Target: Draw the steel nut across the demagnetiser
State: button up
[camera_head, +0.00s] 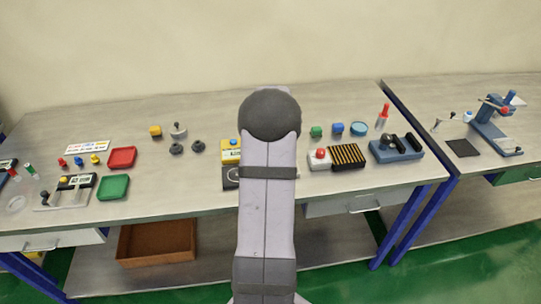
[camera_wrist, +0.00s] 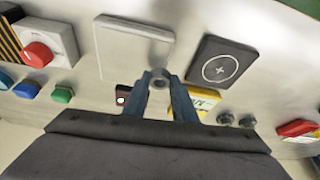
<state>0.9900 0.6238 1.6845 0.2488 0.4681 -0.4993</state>
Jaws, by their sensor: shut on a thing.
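My gripper (camera_wrist: 160,84) is shut on the steel nut (camera_wrist: 158,76), a small grey ring with a dark hole, in the wrist view. The nut is held near the lower edge of a plain light-grey plate (camera_wrist: 133,42). A black square pad marked with a circled plus (camera_wrist: 222,62) lies to the right, apart from the nut. A yellow labelled block (camera_wrist: 207,103) is partly hidden by my right finger. I cannot tell for certain which of these is the demagnetiser. In the head view my arm hides the nut and gripper; part of the black pad (camera_head: 230,178) shows.
A small black block with a red spot (camera_wrist: 122,96) sits beside my left finger. A red button box (camera_wrist: 46,44) stands at left, with a striped block (camera_wrist: 8,42) and coloured pieces near it. Two dark knobs (camera_wrist: 237,120) and a red tray (camera_wrist: 298,129) lie at right.

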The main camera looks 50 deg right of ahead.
jog(key=shift+w+a+p, duration=0.45)
jog(key=shift+w+a, duration=0.5)
jog(key=shift+a, duration=0.05)
jog(key=shift+w+a+r+p, duration=0.25)
jog(key=shift+w+r+p, duration=0.05)
jog(key=shift+r+p, duration=0.3)
jog(key=shift+w+a+r+p, duration=0.25)
jog(key=shift+r+p, duration=0.2)
jog(key=shift+r, duration=0.1)
jog(key=shift+r+p, duration=1.15)
jog(key=shift+r, duration=0.6)
jog(key=shift+r, duration=0.1)
